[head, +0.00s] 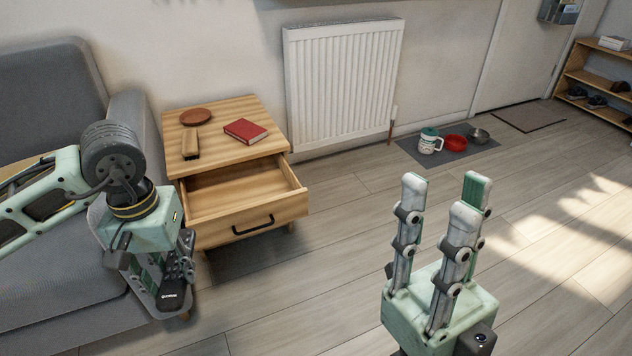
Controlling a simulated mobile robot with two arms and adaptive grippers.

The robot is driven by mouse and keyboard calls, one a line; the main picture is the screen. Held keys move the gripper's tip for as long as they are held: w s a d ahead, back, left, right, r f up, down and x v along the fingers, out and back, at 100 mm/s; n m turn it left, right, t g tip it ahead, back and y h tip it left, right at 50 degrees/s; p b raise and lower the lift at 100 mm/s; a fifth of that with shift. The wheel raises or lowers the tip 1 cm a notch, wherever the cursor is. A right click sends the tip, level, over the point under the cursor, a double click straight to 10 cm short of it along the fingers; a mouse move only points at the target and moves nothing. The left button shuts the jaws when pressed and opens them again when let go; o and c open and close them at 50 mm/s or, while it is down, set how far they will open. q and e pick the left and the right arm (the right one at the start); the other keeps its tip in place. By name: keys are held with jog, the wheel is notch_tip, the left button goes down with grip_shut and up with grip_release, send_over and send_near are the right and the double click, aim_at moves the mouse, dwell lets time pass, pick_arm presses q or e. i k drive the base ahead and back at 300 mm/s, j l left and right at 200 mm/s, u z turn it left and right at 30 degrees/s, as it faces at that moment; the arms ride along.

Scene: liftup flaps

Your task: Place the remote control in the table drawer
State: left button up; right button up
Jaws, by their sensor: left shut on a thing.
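A wooden side table (222,147) stands left of centre with its drawer (243,190) pulled open; the visible part of the drawer inside looks empty. My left gripper (165,280) points down, left of the drawer and in front of the sofa. It is shut on the remote control (178,278), a dark bar with buttons, partly hidden by the fingers. My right gripper (446,198) is at the lower right, fingers pointing up, spread apart and empty.
On the tabletop are a red book (245,131), a round brown dish (195,117) and a wooden brush-like object (190,143). A grey sofa (45,275) stands at the left, a radiator (342,85) behind. Floor right of the drawer is clear.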

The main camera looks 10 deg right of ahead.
aim_at(251, 196)
jog(key=i+j+z, duration=0.2)
jog(key=z, duration=0.15)
jog(key=i+j+z, duration=0.25)
jog(key=z, duration=0.15)
jog(key=i+j+z, duration=0.2)
jog(key=j+z, duration=0.15)
jog(key=j, duration=0.25)
jog(key=i, duration=0.05)
